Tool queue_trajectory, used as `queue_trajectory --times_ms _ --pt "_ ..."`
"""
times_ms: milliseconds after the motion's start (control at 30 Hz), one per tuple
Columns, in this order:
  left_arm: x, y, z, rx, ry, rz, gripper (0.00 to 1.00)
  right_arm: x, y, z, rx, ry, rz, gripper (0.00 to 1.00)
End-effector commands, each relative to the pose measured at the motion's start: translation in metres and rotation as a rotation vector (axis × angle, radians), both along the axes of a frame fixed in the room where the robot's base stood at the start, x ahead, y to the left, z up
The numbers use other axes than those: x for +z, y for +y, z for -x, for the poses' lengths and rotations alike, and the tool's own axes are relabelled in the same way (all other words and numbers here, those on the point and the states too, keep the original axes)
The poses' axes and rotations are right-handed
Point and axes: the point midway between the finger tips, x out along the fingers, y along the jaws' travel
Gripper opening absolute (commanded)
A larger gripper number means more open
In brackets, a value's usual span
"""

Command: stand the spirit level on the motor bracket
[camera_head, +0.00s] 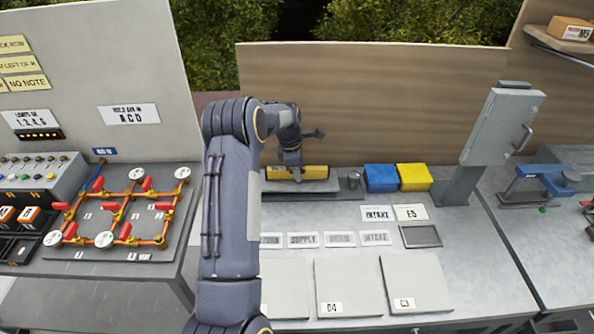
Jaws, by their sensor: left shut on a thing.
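The spirit level is a yellow bar (317,173) near the back of the middle bench, lying lengthwise across the picture. My left gripper (297,175) points down over its middle and is shut on it; the fingertips are small and partly hidden. A flat grey ledge (342,188) lies directly beneath and in front of the level. I cannot tell whether the level touches it, or whether this ledge is the motor bracket. My left arm covers the bench to the left of the level. My right gripper is out of view.
A grey cabinet (503,125) rises further right. Labels and pale square panels (416,284) cover the bench front. A valve-and-pipe board (120,212) is at left.

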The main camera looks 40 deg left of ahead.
Motion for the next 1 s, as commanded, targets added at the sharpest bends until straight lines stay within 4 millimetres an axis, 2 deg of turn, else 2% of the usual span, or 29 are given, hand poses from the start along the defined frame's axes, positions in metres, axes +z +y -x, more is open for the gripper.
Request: queue_trajectory --times_ms 633,667,800,867,1000 --pt "-0.0087 -0.0001 -0.0002 -0.001 0.000 0.000 0.00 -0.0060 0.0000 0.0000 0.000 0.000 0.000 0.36" --pt "-0.0086 -0.0001 -0.0002 -0.001 0.000 0.000 0.21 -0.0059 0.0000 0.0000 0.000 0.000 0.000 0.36" --pt "-0.0082 -0.0001 -0.0002 -0.001 0.000 0.000 0.39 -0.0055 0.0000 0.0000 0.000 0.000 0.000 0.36" --pt "-0.0082 -0.0001 -0.0002 -0.001 0.000 0.000 0.45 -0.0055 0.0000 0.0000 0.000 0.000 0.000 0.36" --pt "-0.0082 0.0000 -0.0001 -0.001 0.000 0.000 0.45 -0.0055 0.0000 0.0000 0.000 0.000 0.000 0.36"
